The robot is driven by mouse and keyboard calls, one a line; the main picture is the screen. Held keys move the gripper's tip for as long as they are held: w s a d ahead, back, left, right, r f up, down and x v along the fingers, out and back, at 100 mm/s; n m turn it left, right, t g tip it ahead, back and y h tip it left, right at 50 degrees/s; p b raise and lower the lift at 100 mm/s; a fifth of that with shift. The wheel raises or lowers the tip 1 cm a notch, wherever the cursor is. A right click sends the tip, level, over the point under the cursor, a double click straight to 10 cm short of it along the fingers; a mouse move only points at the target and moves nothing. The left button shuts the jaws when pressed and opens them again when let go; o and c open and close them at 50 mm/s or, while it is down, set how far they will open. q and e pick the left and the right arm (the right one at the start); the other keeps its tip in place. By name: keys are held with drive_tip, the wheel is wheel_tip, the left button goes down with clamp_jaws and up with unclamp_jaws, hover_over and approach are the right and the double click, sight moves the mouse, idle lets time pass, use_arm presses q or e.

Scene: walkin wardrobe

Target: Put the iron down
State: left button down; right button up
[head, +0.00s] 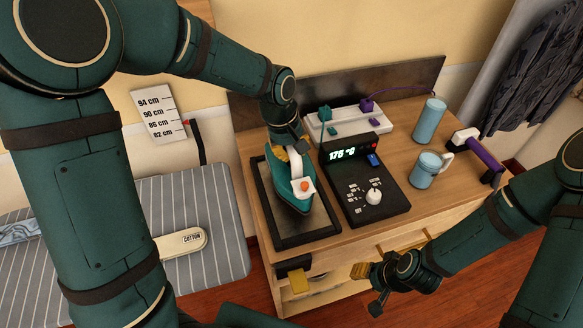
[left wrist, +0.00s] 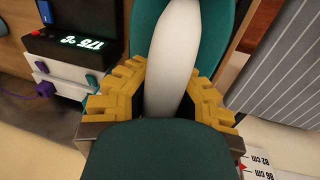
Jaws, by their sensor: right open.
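The iron (head: 284,187) is teal with a white handle and an orange button. It is over the dark-framed metal plate (head: 322,226) on the wooden cabinet top; I cannot tell whether its sole touches the plate. My left gripper (head: 285,153) is at the iron from above. In the left wrist view, its yellow fingers (left wrist: 166,88) are closed in on both sides of the white handle (left wrist: 172,60), with the teal body (left wrist: 218,35) behind. My right gripper (head: 368,287) is open and empty, low in front of the cabinet.
A black control box (head: 372,208) reading 175 °C stands right of the plate. Behind it is a white power strip (head: 352,122). A striped ironing board (head: 205,200) is at left.

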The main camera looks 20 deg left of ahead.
sight(282, 165)
use_arm(q)
drive_tip(key=shift+w+f+b, duration=0.1)
drive_tip(key=shift+f+b, duration=0.35)
drive_tip(key=shift+f, duration=1.95)
drive_tip(key=c, duration=1.1)
unclamp_jaws()
drive_tip(key=shift+c, duration=0.2)
wheel_tip(282, 165, up, 12)
drive_tip(key=s+a+p, duration=0.1)
drive_tip(key=a+p, duration=0.1)
drive_tip(key=shift+s+f, duration=0.15)
drive_tip(key=shift+s, duration=0.25)
